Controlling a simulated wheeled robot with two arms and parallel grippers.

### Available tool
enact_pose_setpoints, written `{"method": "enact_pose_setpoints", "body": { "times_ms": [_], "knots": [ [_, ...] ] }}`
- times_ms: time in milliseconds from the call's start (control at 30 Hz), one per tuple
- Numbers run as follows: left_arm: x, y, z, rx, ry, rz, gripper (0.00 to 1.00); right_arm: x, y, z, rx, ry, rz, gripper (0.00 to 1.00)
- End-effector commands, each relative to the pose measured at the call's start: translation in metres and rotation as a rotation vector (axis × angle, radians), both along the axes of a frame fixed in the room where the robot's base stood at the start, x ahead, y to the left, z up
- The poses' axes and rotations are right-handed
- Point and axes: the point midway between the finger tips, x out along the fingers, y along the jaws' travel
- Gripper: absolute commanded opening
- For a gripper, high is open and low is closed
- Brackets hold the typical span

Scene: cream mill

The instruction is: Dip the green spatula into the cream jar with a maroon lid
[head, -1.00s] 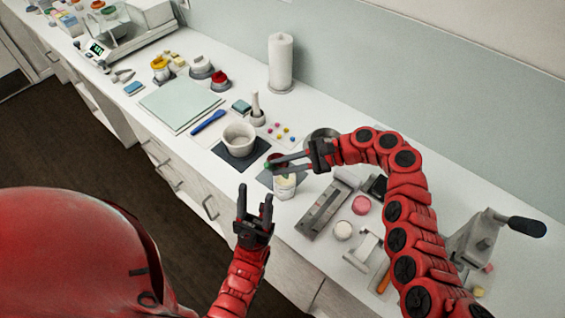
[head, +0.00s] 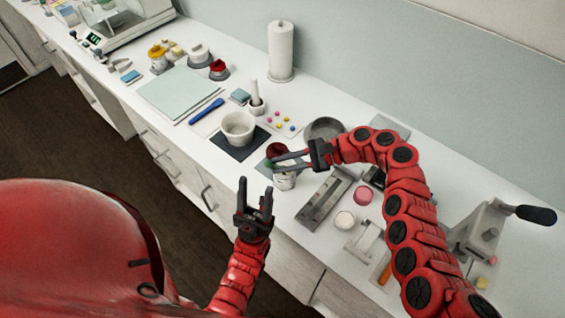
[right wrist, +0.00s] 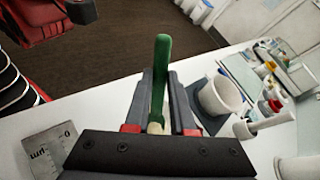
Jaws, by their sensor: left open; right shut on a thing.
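A maroon lid (head: 276,149) shows just behind the right fingers, apart from the jar's visible body. My left gripper (head: 256,190) is open and empty in front of the counter edge.
A metal bowl (head: 324,129) is behind.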

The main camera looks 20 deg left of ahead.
Motion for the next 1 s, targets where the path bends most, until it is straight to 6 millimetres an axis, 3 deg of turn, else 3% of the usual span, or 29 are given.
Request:
{"method": "enact_pose_setpoints", "body": {
  "times_ms": [1000],
  "knots": [
    [0.0, 0.0, 0.075, 0.0, 0.0, 0.0, 0.5, 0.0, 0.0, 0.078, 0.0, 0.0, -0.001, 0.0]
  ]
}}
